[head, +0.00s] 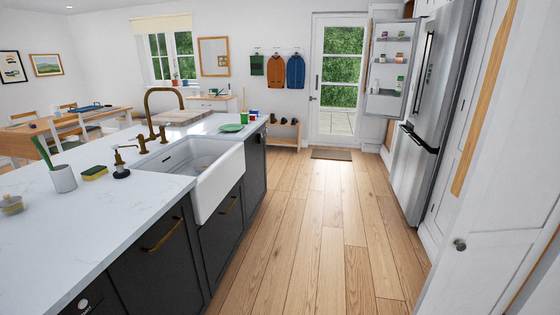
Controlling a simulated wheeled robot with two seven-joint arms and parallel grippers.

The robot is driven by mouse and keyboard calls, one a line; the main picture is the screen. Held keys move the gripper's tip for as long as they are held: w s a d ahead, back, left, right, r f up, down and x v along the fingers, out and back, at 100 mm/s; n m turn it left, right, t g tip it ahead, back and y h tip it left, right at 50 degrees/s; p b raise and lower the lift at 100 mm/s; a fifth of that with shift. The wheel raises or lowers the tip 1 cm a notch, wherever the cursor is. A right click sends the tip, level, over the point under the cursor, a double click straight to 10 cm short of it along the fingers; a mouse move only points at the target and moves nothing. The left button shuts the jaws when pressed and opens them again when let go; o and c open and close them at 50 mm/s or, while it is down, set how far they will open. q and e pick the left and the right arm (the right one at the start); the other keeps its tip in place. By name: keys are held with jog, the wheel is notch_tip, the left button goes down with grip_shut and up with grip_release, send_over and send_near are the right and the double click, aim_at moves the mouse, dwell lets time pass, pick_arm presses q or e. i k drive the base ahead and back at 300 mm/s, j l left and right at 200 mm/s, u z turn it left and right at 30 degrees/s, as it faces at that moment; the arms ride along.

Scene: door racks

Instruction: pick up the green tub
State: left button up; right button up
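The fridge door (388,103) stands open at the back right, its racks facing me. A green cup-like container (244,118) also stands at the far end of the island counter. Neither gripper is in view.
The island counter (120,215) with a white sink (212,187) runs along the left. The steel fridge (425,130) and a white door (500,235) with a knob line the right. Wooden floor (315,225) between them is clear up to the mat (331,154).

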aim_at(245, 117)
jog(key=i, duration=1.15)
jog(key=i+j+z, duration=0.1)
jog(key=i, duration=1.05)
jog(key=i+j, duration=0.1)
jog(key=i, duration=1.05)
jog(key=z, duration=0.05)
